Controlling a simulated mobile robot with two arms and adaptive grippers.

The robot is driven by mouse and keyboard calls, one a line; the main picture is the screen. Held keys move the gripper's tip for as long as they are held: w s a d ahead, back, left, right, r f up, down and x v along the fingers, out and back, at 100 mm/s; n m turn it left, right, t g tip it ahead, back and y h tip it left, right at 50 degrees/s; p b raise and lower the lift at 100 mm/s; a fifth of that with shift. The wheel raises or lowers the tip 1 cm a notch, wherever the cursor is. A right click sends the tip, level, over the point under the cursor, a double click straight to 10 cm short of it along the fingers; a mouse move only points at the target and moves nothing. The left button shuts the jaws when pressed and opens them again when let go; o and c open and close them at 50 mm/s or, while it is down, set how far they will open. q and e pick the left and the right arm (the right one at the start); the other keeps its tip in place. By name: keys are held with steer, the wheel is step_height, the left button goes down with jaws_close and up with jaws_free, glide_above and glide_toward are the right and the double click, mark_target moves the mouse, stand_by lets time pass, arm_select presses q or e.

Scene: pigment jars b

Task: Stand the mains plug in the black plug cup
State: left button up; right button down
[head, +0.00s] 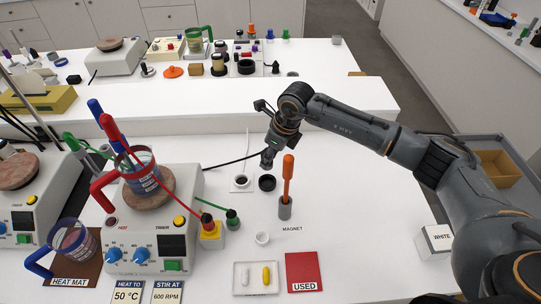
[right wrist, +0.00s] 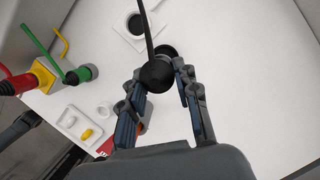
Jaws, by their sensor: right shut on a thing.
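My right gripper (head: 267,159) is shut on the black mains plug (right wrist: 157,76), which shows as a dark round body between the fingertips (right wrist: 160,78) in the right wrist view. Its black cable (head: 232,160) runs off to the left in the head view. The black plug cup (head: 267,183) stands on the white bench, just below the gripper in the picture. In the right wrist view the cup (right wrist: 166,51) is partly hidden behind the plug. The plug appears above the cup and apart from it; the exact gap is unclear. My left gripper is out of view.
A white square with a dark round centre (head: 241,182) lies left of the cup. An orange-handled tool (head: 287,178) stands upright in a grey holder to the right. A small white ring (head: 262,238) and the hotplate (head: 150,225) are nearby.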

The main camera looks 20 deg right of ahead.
mark_target(270, 169)
steer(key=shift+f+b, duration=0.25)
steer(key=shift+b, duration=0.1)
step_height(270, 169, down, 5)
steer(key=b, duration=0.4)
steer(key=shift+f+b, duration=0.2)
steer(key=shift+b, duration=0.15)
steer(key=shift+b, duration=0.7)
stand_by(1.2)
steer(key=shift+f, duration=0.15)
steer(key=shift+f+b, duration=0.3)
steer(key=shift+b, duration=0.1)
steer(key=shift+f+b, duration=0.75)
steer(key=shift+f, duration=0.1)
steer(key=c, duration=0.9)
jaws_free()
